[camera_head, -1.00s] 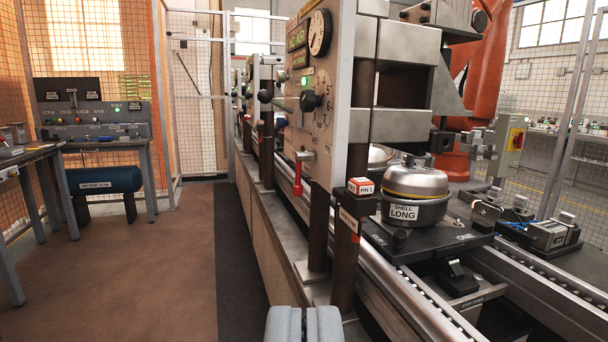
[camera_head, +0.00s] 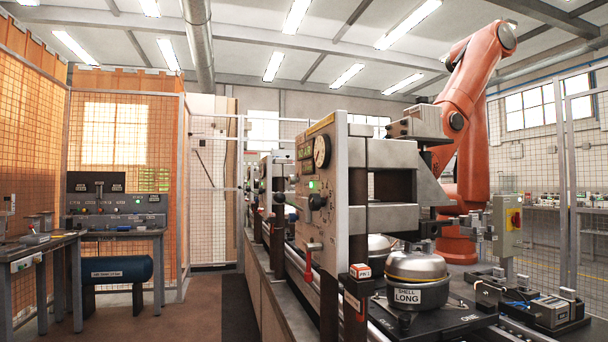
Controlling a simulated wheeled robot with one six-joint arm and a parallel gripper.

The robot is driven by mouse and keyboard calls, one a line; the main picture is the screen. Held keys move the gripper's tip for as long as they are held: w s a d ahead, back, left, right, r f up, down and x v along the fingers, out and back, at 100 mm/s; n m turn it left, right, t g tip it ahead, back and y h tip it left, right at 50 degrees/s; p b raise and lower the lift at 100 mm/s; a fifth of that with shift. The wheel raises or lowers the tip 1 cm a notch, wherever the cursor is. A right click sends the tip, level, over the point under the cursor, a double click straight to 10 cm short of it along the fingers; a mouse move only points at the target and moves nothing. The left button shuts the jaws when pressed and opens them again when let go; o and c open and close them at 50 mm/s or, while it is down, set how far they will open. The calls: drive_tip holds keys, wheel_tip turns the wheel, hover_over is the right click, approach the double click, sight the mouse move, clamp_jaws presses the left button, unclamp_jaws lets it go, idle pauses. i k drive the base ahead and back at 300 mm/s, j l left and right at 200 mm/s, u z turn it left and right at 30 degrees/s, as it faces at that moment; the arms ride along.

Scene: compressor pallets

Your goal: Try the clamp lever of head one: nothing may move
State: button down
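The nearest press head stands right of the middle, with a pale panel (camera_head: 314,226) facing left. A lever with a red handle (camera_head: 308,268) hangs down from the lower part of this panel. Whether it is the clamp lever cannot be read from a label. Above it are a black knob (camera_head: 316,201), a green light (camera_head: 313,185) and a round gauge (camera_head: 321,151). A pot-shaped shell (camera_head: 407,294) marked "SHELL LONG" sits on a dark pallet (camera_head: 462,318) right of the head. My gripper is out of view, and nothing touches the red lever.
More heads stand behind along the line. A red-topped block marked "PIN 1" (camera_head: 360,271) is on a post in front. A control desk (camera_head: 116,205) and a blue tank (camera_head: 117,270) are at left. An orange robot arm (camera_head: 468,90) rises behind. Floor between is clear.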

sight(279, 198)
drive_tip(key=i+j+z, duration=0.2)
drive_tip(key=j+z, duration=0.25)
drive_tip(key=j, duration=0.85)
drive_tip(key=j+z, duration=0.45)
drive_tip(key=j, duration=0.8)
